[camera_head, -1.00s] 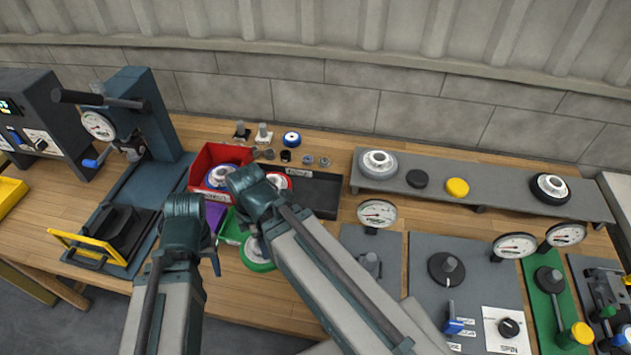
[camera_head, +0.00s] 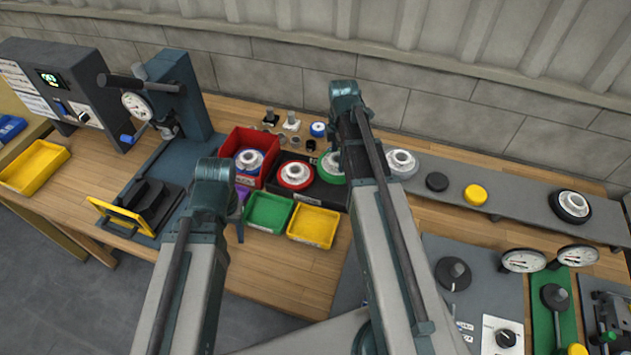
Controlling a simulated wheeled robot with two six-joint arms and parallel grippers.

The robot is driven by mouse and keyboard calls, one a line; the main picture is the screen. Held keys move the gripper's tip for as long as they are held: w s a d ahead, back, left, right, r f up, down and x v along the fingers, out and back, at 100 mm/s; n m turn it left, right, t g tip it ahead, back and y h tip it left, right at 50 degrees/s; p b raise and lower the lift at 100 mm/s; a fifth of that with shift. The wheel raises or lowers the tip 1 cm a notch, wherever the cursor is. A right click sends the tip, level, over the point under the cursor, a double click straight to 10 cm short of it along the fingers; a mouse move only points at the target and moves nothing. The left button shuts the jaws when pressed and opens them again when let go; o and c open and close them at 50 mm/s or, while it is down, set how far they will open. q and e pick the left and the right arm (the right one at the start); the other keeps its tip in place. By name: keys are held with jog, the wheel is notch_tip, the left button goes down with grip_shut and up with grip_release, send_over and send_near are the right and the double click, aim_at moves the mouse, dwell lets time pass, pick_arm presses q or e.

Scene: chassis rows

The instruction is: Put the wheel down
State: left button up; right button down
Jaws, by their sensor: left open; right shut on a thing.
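A green-rimmed wheel (camera_head: 331,167) with a pale hub is at the right end of the black tray (camera_head: 322,195), partly hidden by my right arm. My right gripper (camera_head: 347,158) is mostly hidden behind that arm and is shut on the green wheel. I cannot tell whether the wheel touches the tray floor. A red-rimmed wheel (camera_head: 295,175) lies in the tray to its left. My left gripper (camera_head: 239,228) hangs open beside the green bin, mostly hidden by its own arm.
A red bin (camera_head: 250,138) holds a blue-rimmed wheel (camera_head: 249,160). A green bin (camera_head: 268,213) and a yellow bin (camera_head: 313,227) stand in front of the tray. A grey raised shelf (camera_head: 520,208) with a grey wheel (camera_head: 402,163) begins just right of my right arm.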

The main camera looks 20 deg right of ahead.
pick_arm(q)
jog(key=shift+f+b, duration=5.05)
pick_arm(e)
jog(key=shift+f, duration=5)
pick_arm(q)
jog(key=shift+f, duration=0.2)
pick_arm(e)
jog(key=shift+f, duration=0.2)
pick_arm(q)
jog(key=shift+r, duration=0.1)
pick_arm(e)
grip_release()
pick_arm(q)
jog(key=shift+r, duration=0.1)
pick_arm(e)
jog(key=shift+r, duration=0.15)
notch_tip(320, 180, up, 12)
jog(key=p, duration=1.2)
pick_arm(q)
notch_tip(320, 180, up, 12)
pick_arm(e)
jog(key=s+a+m, duration=0.6)
jog(key=s+a, duration=0.1)
jog(key=a, duration=0.4)
jog(key=s+a+m+h, duration=0.1)
jog(key=s+a+m, duration=0.6)
jog(key=a, duration=0.4)
jog(key=shift+s+a+r+m, duration=0.15)
jog(key=shift+s+m, duration=0.15)
jog(key=shift+s, duration=0.5)
